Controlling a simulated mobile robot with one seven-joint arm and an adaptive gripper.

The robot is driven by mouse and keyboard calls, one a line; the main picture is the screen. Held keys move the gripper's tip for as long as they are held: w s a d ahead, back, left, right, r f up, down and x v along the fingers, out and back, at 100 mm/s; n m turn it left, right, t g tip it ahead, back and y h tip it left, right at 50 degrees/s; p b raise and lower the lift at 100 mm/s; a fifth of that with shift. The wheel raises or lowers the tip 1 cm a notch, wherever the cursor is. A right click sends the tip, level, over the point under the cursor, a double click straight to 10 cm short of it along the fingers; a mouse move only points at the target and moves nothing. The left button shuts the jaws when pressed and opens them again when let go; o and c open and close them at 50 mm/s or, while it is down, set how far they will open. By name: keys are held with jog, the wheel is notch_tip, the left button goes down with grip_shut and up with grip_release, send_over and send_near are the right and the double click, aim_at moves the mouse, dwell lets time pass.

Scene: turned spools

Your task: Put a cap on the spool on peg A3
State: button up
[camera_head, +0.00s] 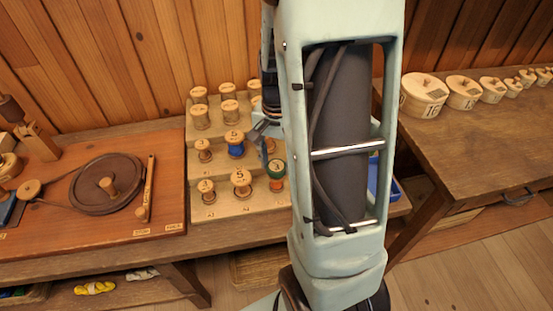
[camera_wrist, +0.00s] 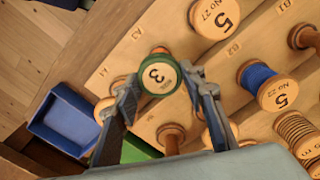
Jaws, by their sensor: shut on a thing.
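The spool on peg A3 (camera_head: 277,185) stands at the right end of the front row of the stepped rack (camera_head: 225,208). A green-rimmed cap (camera_head: 276,168) with a 3 on its pale face sits at its top. In the wrist view this cap (camera_wrist: 158,78) is between the two fingers of my gripper (camera_wrist: 158,82), which is shut on it. An orange-brown part of the spool (camera_wrist: 160,50) shows past its rim. I cannot tell whether the cap is fully seated. My arm hides part of the gripper in the head view.
Other spools stand close by, including one marked 5 (camera_head: 241,178) and a blue-wound one (camera_wrist: 268,84). A blue tray (camera_wrist: 66,122) and a green tray (camera_wrist: 138,150) lie beside the rack. Round wooden boxes (camera_head: 424,95) stand on the right table.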

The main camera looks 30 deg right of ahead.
aim_at(277, 165)
jog(key=shift+f, duration=0.45)
jog(key=shift+f, duration=0.2)
jog(key=shift+f+b, duration=0.65)
jog(key=shift+b, duration=0.05)
dwell(1.3)
jog(key=o, duration=0.6)
jog(key=shift+c, duration=0.2)
jog(key=shift+r, duration=0.1)
notch_tip(277, 165, up, 11)
jog(key=p, duration=0.9)
